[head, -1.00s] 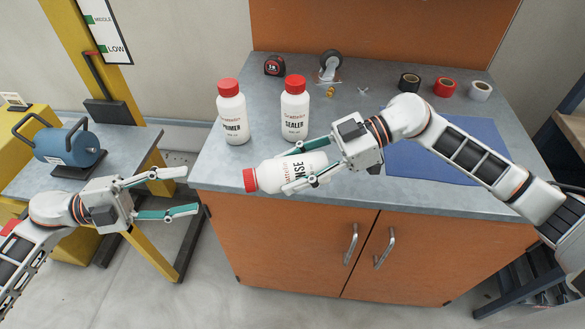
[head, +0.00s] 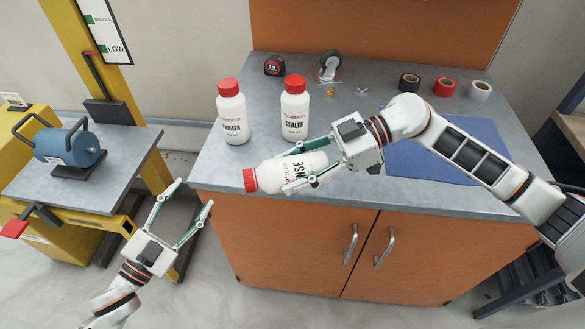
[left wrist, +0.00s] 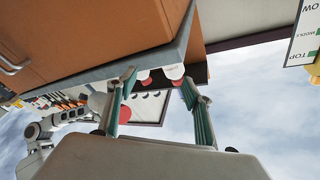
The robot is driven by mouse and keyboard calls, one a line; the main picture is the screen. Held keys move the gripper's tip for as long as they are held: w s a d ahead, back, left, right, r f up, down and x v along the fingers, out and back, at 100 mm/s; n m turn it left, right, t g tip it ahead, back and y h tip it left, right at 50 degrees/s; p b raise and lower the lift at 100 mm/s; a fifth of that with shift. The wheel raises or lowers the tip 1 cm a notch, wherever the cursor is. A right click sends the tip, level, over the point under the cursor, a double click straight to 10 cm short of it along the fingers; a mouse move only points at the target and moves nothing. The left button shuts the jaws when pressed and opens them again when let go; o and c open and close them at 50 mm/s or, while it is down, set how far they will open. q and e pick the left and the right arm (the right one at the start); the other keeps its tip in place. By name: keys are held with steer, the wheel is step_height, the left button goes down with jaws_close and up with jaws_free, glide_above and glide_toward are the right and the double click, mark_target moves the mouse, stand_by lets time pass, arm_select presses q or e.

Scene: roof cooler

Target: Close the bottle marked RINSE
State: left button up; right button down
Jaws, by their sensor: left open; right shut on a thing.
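The RINSE bottle (head: 272,173) is white with a red cap (head: 250,180) at its left end. It is tilted onto its side, cap to the left, near the counter's front edge. My right gripper (head: 288,168) is shut on its body; whether the bottle touches the counter I cannot tell. My left gripper (head: 195,194) is open and empty, in front of and left of the counter, fingers pointing up toward it and apart from the cap. In the left wrist view the open fingers (left wrist: 162,88) show, with red caps beyond them.
The PRIMER bottle (head: 231,112) and SEALER bottle (head: 294,108) stand upright with red caps behind the RINSE bottle. A tape measure (head: 274,66), a caster (head: 330,66), tape rolls (head: 445,87) and a blue mat (head: 465,150) are on the counter (head: 365,194).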

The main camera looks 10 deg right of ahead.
arm_select(q)
steer(key=s+a+f+n+g+y, duration=0.1)
steer(key=s+f+n+g+y, duration=0.1)
steer(key=s+f+n+y, duration=0.2)
steer(key=s+a+f+n+g+y, duration=0.2)
steer(key=s+f+n+y, duration=0.3)
steer(key=s+f, duration=0.5)
step_height(320, 180, down, 8)
steer(key=shift+s+r+n+g, duration=0.15)
steer(key=shift+s+n+g, duration=0.25)
steer(key=shift+g, duration=0.3)
